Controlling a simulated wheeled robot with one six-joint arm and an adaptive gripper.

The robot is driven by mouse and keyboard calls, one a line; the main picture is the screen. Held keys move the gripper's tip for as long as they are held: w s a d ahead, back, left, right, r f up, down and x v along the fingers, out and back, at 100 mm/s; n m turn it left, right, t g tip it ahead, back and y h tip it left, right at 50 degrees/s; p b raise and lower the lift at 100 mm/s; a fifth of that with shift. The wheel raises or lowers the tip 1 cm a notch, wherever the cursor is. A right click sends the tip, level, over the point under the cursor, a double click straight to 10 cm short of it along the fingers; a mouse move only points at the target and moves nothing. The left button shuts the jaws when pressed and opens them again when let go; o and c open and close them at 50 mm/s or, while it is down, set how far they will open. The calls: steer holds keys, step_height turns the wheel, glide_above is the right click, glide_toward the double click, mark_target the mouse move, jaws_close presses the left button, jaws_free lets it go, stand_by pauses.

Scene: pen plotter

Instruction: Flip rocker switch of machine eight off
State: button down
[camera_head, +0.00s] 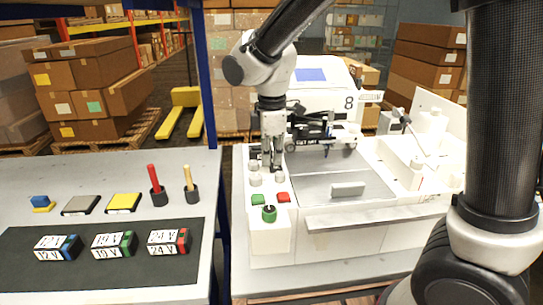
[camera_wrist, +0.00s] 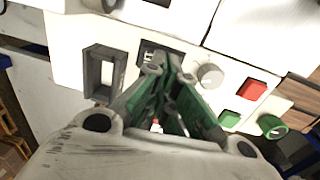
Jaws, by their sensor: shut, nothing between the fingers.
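Machine eight is the white plotter (camera_head: 325,88) with an "8" on its upper housing. Its control panel (camera_head: 268,238) is at the machine's left front. My gripper (camera_head: 272,167) points down over the rear part of this panel, its fingers closed and empty. In the wrist view, my gripper (camera_wrist: 168,78) has its green-sided fingers in front of a dark rectangular fitting (camera_wrist: 150,52), which looks like the rocker switch. The fingers partly hide it, so I cannot tell its position or whether they touch it. A raised dark frame (camera_wrist: 88,75) stands to its left.
Near the fingers are a grey knob (camera_wrist: 210,75), a red button (camera_wrist: 253,89), a green button (camera_wrist: 229,118) and a green knob (camera_head: 269,214). A left table (camera_head: 120,165) holds labelled voltage blocks (camera_head: 114,244) and two upright handles. A flat bed (camera_head: 340,180) lies right of the panel.

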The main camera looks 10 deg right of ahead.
step_height(320, 180, up, 14)
steer(key=s, duration=0.2)
stand_by(0.4)
steer(key=shift+w+a+r+t, duration=0.1)
steer(key=shift+w+a+t, duration=0.15)
steer(key=shift+w+t, duration=0.3)
steer(key=f, duration=0.4)
steer(key=w+f, duration=0.1)
steer(key=f, duration=0.4)
steer(key=w+f, duration=0.1)
steer(key=f, duration=0.4)
steer(key=shift+w, duration=0.1)
steer(key=shift+r, duration=0.1)
